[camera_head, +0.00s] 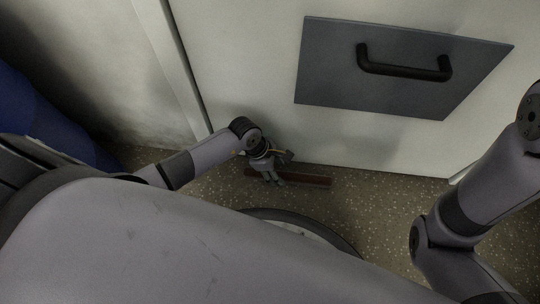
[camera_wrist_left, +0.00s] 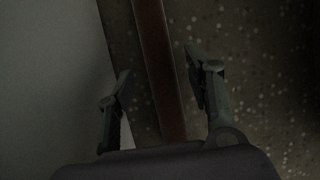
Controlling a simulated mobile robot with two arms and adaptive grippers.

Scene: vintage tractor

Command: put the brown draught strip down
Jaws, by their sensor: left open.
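The brown draught strip (camera_head: 307,180) is a long, thin bar lying on the speckled floor at the foot of the pale door, roughly along its lower edge. My left gripper (camera_head: 273,177) is low over the strip's left part and hides some of it. In the left wrist view the strip (camera_wrist_left: 160,70) runs lengthwise between the fingers of my left gripper (camera_wrist_left: 158,90). The fingers are open, with a gap on each side of the strip. My right arm shows at the right of the head view, but its gripper is out of view.
The pale door (camera_head: 240,60) carries a grey panel (camera_head: 330,75) with a black handle (camera_head: 403,68). A dark round rim (camera_head: 300,218) on the floor is partly hidden by my body. A blue object (camera_head: 40,120) is at the left. Speckled floor (camera_head: 385,205) is clear right of the strip.

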